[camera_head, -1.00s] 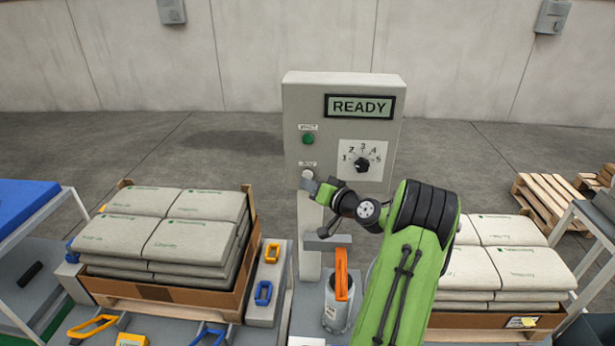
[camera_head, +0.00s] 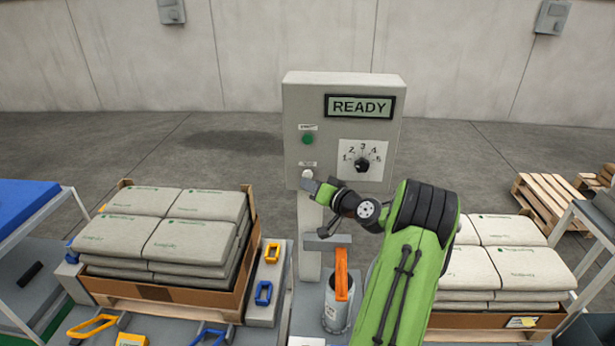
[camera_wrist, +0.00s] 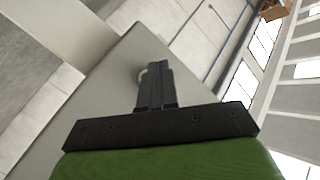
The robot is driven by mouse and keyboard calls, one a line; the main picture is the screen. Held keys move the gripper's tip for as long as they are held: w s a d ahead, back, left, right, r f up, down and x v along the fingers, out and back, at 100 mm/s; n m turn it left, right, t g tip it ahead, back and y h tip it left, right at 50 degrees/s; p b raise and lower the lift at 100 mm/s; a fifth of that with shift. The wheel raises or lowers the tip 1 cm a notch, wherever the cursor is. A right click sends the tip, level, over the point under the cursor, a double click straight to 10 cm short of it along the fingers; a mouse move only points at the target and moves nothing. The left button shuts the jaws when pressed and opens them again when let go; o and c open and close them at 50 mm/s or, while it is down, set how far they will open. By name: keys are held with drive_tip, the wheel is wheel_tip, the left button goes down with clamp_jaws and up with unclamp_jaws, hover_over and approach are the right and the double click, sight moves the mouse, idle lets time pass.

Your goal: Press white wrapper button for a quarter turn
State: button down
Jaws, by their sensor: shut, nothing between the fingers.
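The white button (camera_head: 307,173) is on the lower left of the grey control box (camera_head: 293,105), below the green button (camera_head: 308,139). My gripper (camera_head: 308,184) is at the front of the box, with its tip just below and over part of the white button. In the wrist view my gripper (camera_wrist: 153,70) is shut and empty. A pale round edge of the white button (camera_wrist: 142,75) shows beside the fingertips there. I cannot tell whether the tip touches or presses it. The display (camera_head: 360,106) reads READY, and the black dial (camera_head: 362,165) has numbers around it.
A loaded pallet of grey sacks (camera_head: 160,236) stands at left and another stack (camera_head: 508,262) at right. A grey container with an orange handle (camera_head: 336,310) stands below the box. Blue and yellow handled items lie at lower left. Open floor lies behind.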

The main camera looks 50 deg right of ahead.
drive_tip(key=shift+w+d, duration=0.3)
